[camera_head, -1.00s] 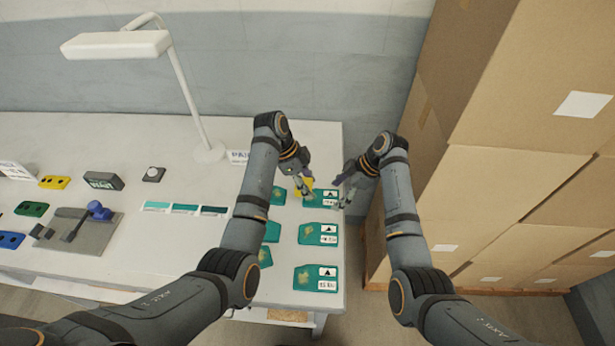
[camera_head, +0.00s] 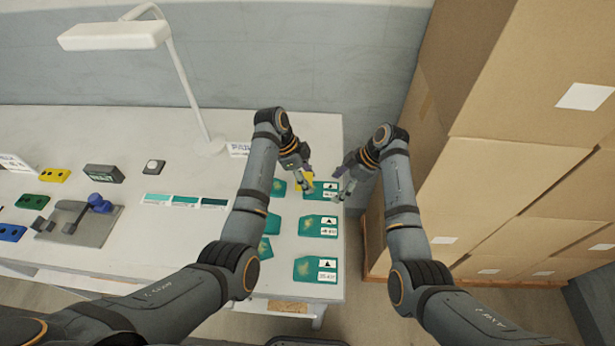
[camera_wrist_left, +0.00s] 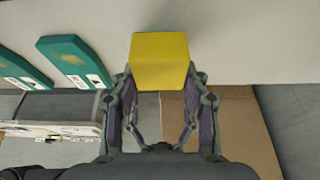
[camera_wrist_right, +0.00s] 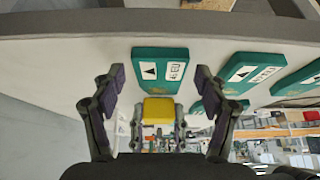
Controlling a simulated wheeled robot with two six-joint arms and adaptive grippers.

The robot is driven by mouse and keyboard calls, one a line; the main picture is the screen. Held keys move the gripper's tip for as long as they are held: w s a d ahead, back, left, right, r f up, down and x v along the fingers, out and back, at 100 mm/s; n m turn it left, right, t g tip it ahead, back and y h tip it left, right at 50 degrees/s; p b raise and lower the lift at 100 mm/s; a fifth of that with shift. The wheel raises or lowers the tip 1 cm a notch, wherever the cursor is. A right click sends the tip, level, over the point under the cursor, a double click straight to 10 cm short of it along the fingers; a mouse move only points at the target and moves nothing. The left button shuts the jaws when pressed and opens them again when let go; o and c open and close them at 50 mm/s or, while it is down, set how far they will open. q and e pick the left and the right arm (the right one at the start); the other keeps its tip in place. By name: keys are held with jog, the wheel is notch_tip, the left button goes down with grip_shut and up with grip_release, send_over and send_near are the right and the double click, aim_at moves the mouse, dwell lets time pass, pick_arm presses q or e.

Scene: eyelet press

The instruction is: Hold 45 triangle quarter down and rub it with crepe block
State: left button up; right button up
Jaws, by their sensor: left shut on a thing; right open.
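Several teal cards with white labels and black triangles lie at the table's right end: a far one (camera_head: 322,191), a middle one (camera_head: 318,226) and a near one (camera_head: 316,270). Their label text is too small to read surely. My left gripper (camera_head: 306,184) is shut on the yellow crepe block (camera_wrist_left: 160,62), beside the far card. In the right wrist view the block (camera_wrist_right: 159,111) shows between my open fingers, beyond them. My right gripper (camera_head: 340,186) is open and empty at the far card's right end. That card (camera_wrist_right: 160,68) shows ahead of it.
Partly hidden teal cards (camera_head: 273,224) lie in a column to the left. A color strip (camera_head: 186,201), a press (camera_head: 80,222) and a lamp (camera_head: 205,140) stand further left. Stacked cardboard boxes (camera_head: 510,200) rise close to my right arm, past the table edge.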

aim_at(323, 189)
pick_arm(q)
jog(key=shift+f, duration=0.7)
jog(key=shift+d+r, duration=0.1)
jog(key=shift+d, duration=1.55)
jog(key=shift+a, duration=1.7)
jog(key=shift+d, duration=1.7)
jog(key=shift+a, duration=1.7)
jog(key=shift+d, duration=1.7)
